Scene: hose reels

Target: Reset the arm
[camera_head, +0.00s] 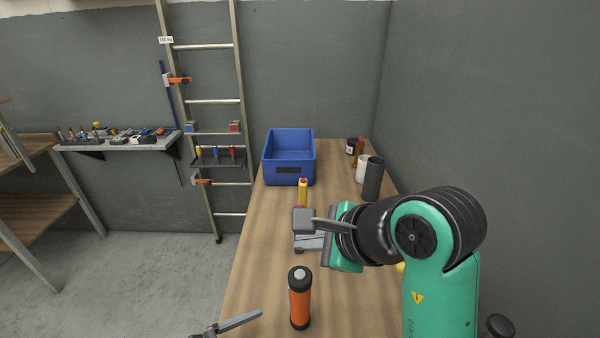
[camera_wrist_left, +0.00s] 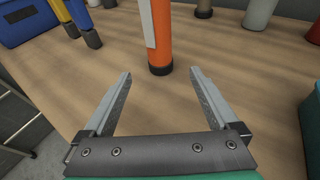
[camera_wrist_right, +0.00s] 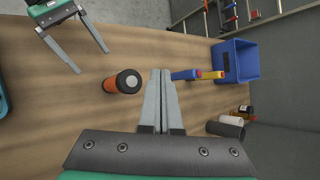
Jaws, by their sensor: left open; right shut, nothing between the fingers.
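My right gripper (camera_head: 314,223) is above the middle of the wooden table in the head view. Its two fingers lie together in the right wrist view (camera_wrist_right: 160,74), with nothing between them. My left gripper (camera_wrist_left: 160,74) is open and empty, its fingers spread wide in the left wrist view. It shows at the bottom edge of the head view (camera_head: 236,323) and at the upper left of the right wrist view (camera_wrist_right: 92,62). An orange cylinder with black ends (camera_head: 300,302) stands upright on the table beyond the left fingertips, apart from them.
A blue crate (camera_head: 290,178) stands at the far end of the table (camera_head: 255,265). A yellow tube (camera_head: 303,190) and a blue tube (camera_wrist_right: 185,75) stand before it. A dark cylinder (camera_head: 373,180) and a white one (camera_head: 362,168) stand by the right wall.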

